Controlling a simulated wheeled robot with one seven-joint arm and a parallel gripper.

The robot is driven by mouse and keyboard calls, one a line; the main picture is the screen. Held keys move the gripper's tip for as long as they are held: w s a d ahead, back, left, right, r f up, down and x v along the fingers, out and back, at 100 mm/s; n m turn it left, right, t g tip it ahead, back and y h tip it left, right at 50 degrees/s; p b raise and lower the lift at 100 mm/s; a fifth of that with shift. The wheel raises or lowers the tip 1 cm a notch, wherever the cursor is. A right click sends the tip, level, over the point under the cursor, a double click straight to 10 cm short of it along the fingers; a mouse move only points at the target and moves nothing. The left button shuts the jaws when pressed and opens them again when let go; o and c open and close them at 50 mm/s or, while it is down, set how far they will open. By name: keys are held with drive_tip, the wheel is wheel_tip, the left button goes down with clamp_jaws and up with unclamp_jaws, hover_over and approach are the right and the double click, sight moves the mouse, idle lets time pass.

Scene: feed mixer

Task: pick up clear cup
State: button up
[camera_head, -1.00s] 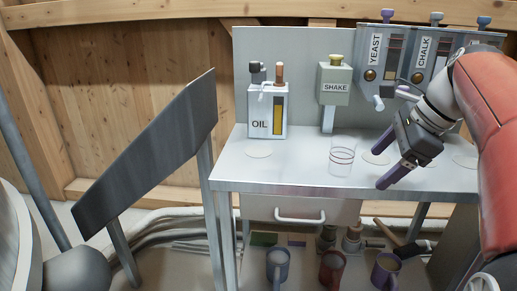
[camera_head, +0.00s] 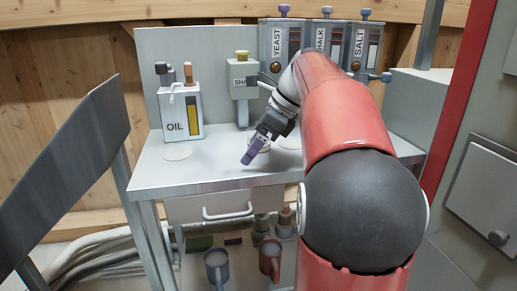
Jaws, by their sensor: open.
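The clear cup (camera_head: 264,149) stands on the grey metal table (camera_head: 205,178), and only a small part of it shows. My gripper (camera_head: 251,153) is in front of it, with its purple fingers pointing down and to the left. The jaws are open. The fingers overlap the cup in this view. I cannot tell whether they are around it or only in front of it, or whether they touch it.
The oil dispenser (camera_head: 181,108) stands left on the table, and the shake dispenser (camera_head: 242,85) is behind my gripper. Yeast, chalk and salt dispensers (camera_head: 279,47) hang at the back. Mugs (camera_head: 217,268) sit below. A dark slanted panel (camera_head: 75,155) is at the left.

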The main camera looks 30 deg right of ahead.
drive_tip(key=c, duration=1)
drive_tip(key=shift+c, duration=0.2)
drive_tip(key=shift+r, duration=0.15)
